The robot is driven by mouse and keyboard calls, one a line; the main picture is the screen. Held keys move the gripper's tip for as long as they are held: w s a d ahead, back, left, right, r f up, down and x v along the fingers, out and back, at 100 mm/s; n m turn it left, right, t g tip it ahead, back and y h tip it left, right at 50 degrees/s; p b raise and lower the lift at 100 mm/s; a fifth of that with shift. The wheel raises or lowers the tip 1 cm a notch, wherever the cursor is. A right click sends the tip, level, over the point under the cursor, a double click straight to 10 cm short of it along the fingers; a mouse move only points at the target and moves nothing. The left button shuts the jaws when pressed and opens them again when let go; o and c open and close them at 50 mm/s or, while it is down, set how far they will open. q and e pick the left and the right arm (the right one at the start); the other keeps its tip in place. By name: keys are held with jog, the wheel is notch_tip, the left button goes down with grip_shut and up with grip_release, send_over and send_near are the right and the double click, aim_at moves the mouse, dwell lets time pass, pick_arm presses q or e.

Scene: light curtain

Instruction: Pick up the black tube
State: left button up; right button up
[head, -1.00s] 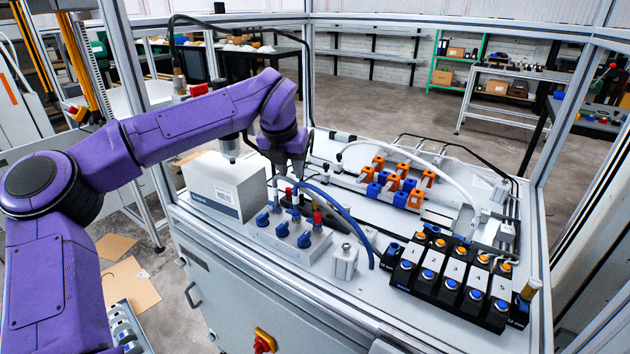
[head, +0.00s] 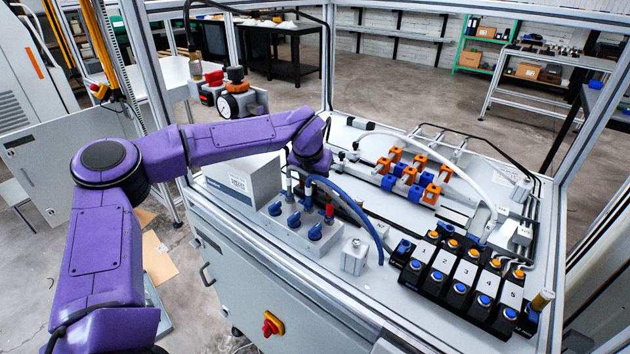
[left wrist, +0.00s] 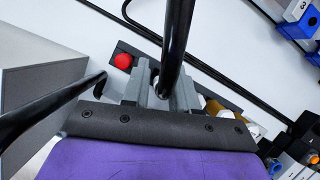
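In the left wrist view a thick black tube (left wrist: 178,40) runs down from the top edge to the grey fingers of my left gripper (left wrist: 160,92). Its lower end lies between or just in front of the fingers; I cannot tell whether they clamp it. A second black tube length (left wrist: 45,112) slants in from the left edge. In the head view my purple left arm reaches over the panel, and its wrist (head: 312,145) hides the fingers. My right gripper is not in view.
A grey box (head: 240,180) and a valve block with blue knobs (head: 300,225) stand close to my left wrist. A blue hose (head: 352,205) arcs nearby. Numbered black modules (head: 465,275) and orange-blue fittings (head: 410,180) lie right. Frame posts surround the panel.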

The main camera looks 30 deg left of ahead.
pick_arm(q)
grip_shut()
